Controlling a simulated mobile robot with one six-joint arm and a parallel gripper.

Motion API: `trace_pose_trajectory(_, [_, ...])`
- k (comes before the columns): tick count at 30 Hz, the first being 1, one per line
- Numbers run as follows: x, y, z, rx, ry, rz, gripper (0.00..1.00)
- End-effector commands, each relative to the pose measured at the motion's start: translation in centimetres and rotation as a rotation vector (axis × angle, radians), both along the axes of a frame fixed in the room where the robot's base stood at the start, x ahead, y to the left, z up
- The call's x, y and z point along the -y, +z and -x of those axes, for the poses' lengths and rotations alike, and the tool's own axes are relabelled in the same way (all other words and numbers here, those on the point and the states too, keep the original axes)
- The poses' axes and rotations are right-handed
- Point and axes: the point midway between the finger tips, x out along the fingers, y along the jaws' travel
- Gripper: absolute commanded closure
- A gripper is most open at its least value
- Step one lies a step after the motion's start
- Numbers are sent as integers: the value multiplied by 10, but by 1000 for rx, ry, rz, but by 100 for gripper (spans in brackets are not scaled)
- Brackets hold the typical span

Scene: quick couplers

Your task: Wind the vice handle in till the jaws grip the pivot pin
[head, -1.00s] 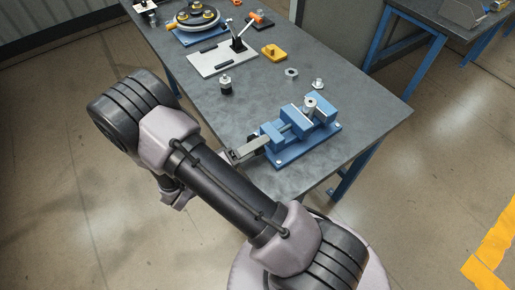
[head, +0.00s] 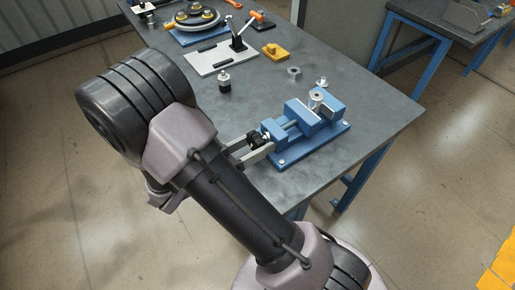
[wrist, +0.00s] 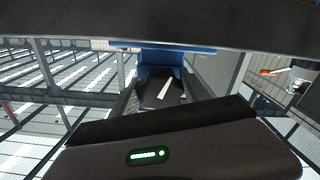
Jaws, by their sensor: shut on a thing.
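The blue vice (head: 301,127) stands near the right front edge of the grey bench. The silver pivot pin (head: 317,97) stands upright at the vice jaws, its round head above them. I cannot tell whether both jaws touch it. The vice handle (head: 256,138) is a dark block at the vice's left end. My gripper (head: 260,145) is shut on the handle, one finger on each side. In the wrist view the handle (wrist: 165,88) shows as a dark block with a white line, partly hidden by my gripper's own body.
A nut (head: 294,71) and a small silver part (head: 322,82) lie behind the vice. A dark fitting (head: 224,82), a yellow block (head: 274,52) and a toggle clamp on a plate (head: 222,62) are farther back. The bench's middle is clear.

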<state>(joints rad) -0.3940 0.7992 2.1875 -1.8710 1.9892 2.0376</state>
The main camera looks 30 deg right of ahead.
Motion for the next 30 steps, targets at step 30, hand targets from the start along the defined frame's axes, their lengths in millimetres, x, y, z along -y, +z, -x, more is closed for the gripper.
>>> trace_pose_trajectory(30, [0,0,-4,599,0,-20,87])
